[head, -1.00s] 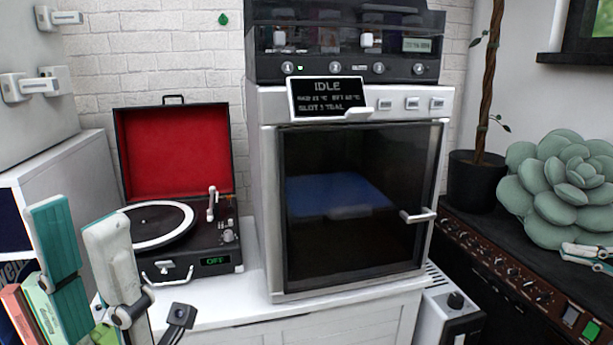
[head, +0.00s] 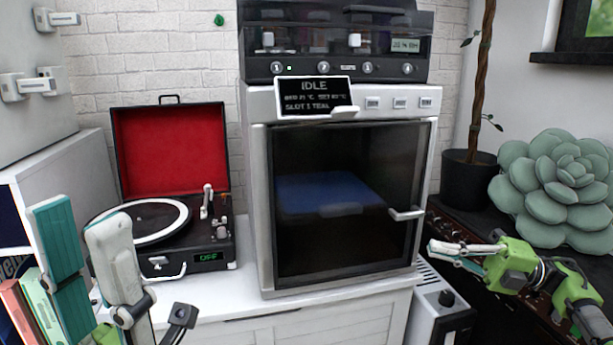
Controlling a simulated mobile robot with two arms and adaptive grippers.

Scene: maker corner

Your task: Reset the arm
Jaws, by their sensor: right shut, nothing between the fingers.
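The record player (head: 210,259) stands open on the white cabinet, with its red-lined lid raised and its small display reading OFF. Its white tonearm (head: 206,201) is at the right of the dark platter with a white ring (head: 150,222); whether it sits in its rest is too small to tell. My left gripper (head: 85,235) is close to the camera at the lower left, fingers spread and empty, in front of the player's left side. My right gripper (head: 436,248) is shut and empty, pointing left in front of the machine's lower right edge, well away from the player.
A 3D-printer-like machine (head: 430,180) with a dark glass door and a display reading IDLE stands right of the player. A large succulent (head: 560,190) and a black plant pot (head: 468,183) are at the right. Books (head: 22,310) stand at the lower left.

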